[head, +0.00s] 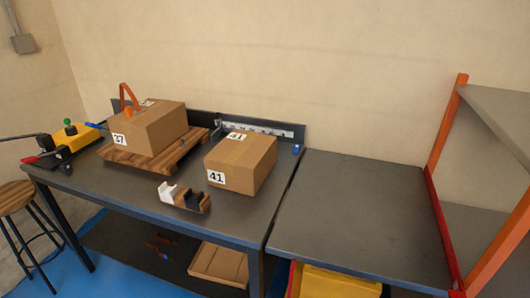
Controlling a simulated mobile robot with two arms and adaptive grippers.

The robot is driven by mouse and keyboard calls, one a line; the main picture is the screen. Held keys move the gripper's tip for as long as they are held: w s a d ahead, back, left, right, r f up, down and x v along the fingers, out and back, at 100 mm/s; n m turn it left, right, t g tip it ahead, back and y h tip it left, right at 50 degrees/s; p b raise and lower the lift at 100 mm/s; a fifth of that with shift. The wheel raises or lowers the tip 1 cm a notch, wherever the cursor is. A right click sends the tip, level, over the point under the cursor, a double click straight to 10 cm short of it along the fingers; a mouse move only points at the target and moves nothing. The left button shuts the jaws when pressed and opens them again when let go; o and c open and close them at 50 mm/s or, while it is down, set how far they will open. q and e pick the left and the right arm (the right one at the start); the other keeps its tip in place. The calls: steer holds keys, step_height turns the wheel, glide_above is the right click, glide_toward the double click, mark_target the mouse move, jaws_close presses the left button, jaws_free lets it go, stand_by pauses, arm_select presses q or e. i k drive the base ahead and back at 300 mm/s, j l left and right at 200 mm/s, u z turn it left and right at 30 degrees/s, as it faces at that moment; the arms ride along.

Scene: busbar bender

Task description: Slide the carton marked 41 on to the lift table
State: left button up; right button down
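The carton marked 41 (240,163) is a brown cardboard box with white labels on its front and top. It sits flat on the dark workbench (238,212), near the bench's right end. To its right is a dark flat surface (350,215) at about the same height, which looks like the lift table, with a narrow seam between it and the bench. Neither of my grippers shows in the head view.
A carton marked 37 (152,131) sits on a small wooden pallet (139,161) at left. A small tape-dispenser-like object (183,197) lies in front of carton 41. A yellow tool (72,134) is far left. An orange-posted shelf (444,131) bounds the right. The right surface is clear.

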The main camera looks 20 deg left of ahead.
mark_target(241, 163)
steer(key=j+z, duration=0.1)
steer(key=z, duration=0.35)
steer(key=j+z, duration=0.3)
steer(key=j, duration=0.15)
steer(key=k+j+z, duration=0.15)
steer(key=j+z, duration=0.15)
steer(key=j, duration=0.15)
steer(key=k+j+z, duration=0.15)
steer(key=j+z, duration=0.15)
steer(key=j, duration=0.15)
